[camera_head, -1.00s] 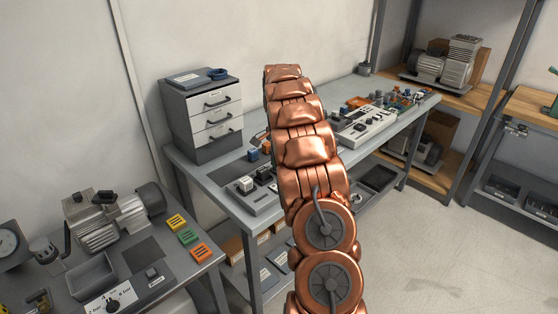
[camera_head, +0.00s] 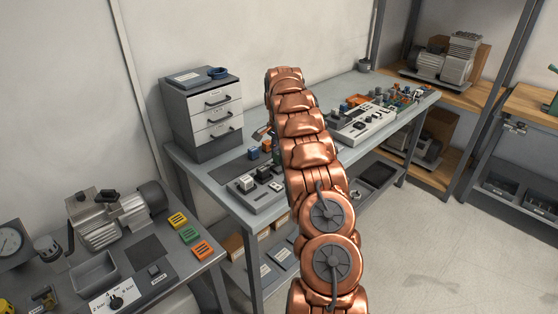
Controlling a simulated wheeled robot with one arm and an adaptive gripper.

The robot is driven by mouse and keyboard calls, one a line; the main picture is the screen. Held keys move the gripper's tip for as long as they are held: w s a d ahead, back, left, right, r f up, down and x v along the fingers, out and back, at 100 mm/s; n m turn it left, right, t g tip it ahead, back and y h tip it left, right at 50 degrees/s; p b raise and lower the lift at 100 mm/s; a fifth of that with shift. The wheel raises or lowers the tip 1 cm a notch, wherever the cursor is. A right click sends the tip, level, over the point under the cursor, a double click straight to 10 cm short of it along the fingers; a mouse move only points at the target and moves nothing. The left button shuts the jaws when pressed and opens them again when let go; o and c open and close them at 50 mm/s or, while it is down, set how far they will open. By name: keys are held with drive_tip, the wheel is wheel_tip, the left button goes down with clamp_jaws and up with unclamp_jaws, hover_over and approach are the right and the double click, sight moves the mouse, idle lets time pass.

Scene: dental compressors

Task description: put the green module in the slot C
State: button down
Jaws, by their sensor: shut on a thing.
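My copper arm rises from the bottom middle and reaches over the grey workbench (camera_head: 228,177). Its far end is turned away behind its own links, so my gripper and anything in it are hidden. A green block (camera_head: 188,235) with dark marks lies on the left bench, between a yellow block (camera_head: 177,220) and an orange block (camera_head: 202,250). I cannot tell whether it is the green module. No slot lettering for C is readable; part of the workbench is hidden behind my arm.
A drawer cabinet (camera_head: 207,121) stands at the workbench's back left. A light panel with dark parts (camera_head: 255,192) lies near the front edge, and another panel (camera_head: 362,124) is right of my arm. A compressor (camera_head: 108,218) stands on the left bench. Shelves stand at right.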

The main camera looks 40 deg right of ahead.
wheel_tip(320, 180, down, 2)
drive_tip(key=shift+f+p, duration=0.1)
drive_tip(key=shift+p, duration=0.55)
drive_tip(key=shift+f, duration=0.3)
drive_tip(key=shift+f+b, duration=0.3)
drive_tip(key=shift+f, duration=0.05)
drive_tip(key=c, duration=0.9)
unclamp_jaws()
drive_tip(key=shift+o, duration=0.2)
drive_tip(key=shift+r, duration=0.1)
drive_tip(key=shift+r, duration=0.4)
wheel_tip(320, 180, up, 9)
drive_tip(key=shift+r+b, duration=0.15)
drive_tip(key=shift+b, duration=1)
drive_tip(key=shift+r+p, duration=1.05)
drive_tip(key=shift+r, duration=0.15)
